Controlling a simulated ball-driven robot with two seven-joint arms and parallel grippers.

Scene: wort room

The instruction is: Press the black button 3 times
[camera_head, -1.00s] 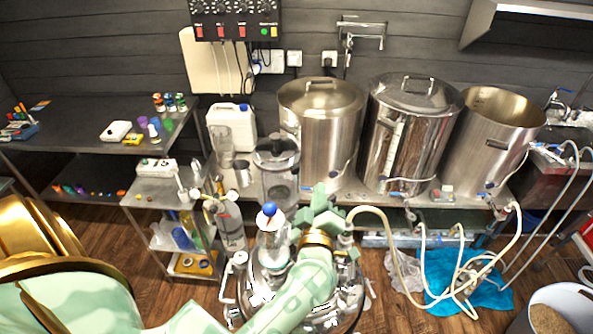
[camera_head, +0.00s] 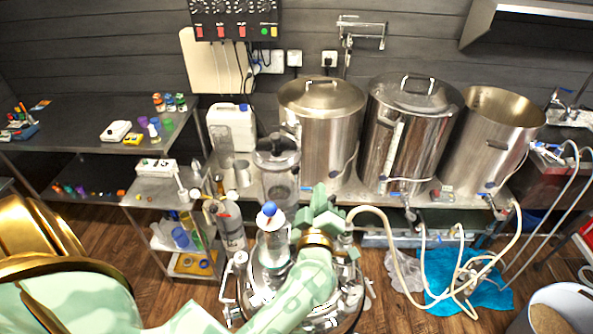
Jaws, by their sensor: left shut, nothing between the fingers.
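My left gripper (camera_head: 324,203), pale green, is shut and empty in front of the steel kettles, above the glass and steel vessel. A black control panel (camera_head: 236,18) hangs high on the back wall, well above and beyond the gripper. It carries dark knobs, red switches and a small green light or button. A small grey device (camera_head: 441,195) lies on the kettle bench to the right; its details are too small to tell. I cannot make out for certain which part is the black button. My right gripper is out of view.
A lidded steel kettle (camera_head: 320,130) stands behind the gripper, with another (camera_head: 412,130) and an open one (camera_head: 490,140) to its right. A glass vessel with a blue knob (camera_head: 271,240) stands close left of my wrist. Hoses (camera_head: 400,262) hang at right.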

